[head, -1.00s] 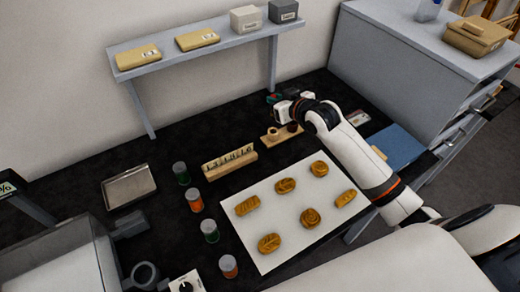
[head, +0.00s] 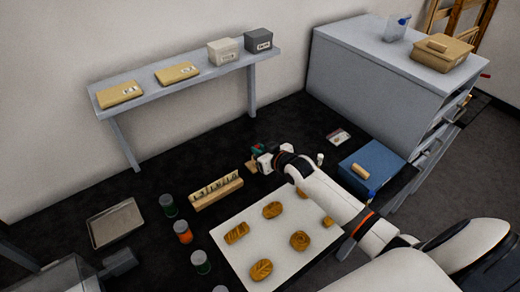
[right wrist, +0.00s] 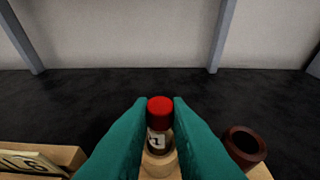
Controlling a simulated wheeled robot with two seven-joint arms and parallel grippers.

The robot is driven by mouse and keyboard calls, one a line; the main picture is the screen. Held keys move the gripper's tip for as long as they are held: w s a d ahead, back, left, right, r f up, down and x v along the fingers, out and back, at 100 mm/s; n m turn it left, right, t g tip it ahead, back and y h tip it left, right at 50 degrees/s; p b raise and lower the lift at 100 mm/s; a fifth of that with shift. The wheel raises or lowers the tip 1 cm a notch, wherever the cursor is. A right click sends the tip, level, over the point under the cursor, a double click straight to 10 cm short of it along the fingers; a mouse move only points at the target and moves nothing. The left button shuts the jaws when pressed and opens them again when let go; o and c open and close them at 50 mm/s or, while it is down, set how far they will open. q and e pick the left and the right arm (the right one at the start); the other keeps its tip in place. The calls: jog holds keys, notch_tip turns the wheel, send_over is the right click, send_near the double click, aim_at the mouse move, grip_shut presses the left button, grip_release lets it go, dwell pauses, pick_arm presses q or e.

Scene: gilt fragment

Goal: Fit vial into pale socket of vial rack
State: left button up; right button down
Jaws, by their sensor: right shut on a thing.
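The vial (right wrist: 157,137) has a red cap and a white label and stands upright between the teal fingers of my right gripper (right wrist: 160,120) in the right wrist view. The gripper is shut on it. The pale socket (right wrist: 158,167) is a light wooden ring right below and around the vial's lower end; how deep the vial sits is unclear. The dark red-brown socket (right wrist: 243,147) is to the right and empty. In the head view my right gripper (head: 258,153) covers most of the vial rack (head: 251,168). My left gripper is out of view.
A wooden block with numbered tiles (head: 216,190) lies just left of the rack. A white board (head: 252,228) with several brown pieces is in front. Several capped jars (head: 183,231) stand left. A blue box (head: 370,170) is right, and a wall shelf (head: 190,78) is behind.

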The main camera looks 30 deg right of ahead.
jog(key=shift+f, duration=0.1)
jog(key=c, duration=1.4)
grip_release()
jog(key=shift+o, duration=0.2)
jog(key=b+v, duration=0.1)
jog(key=v, duration=1.1)
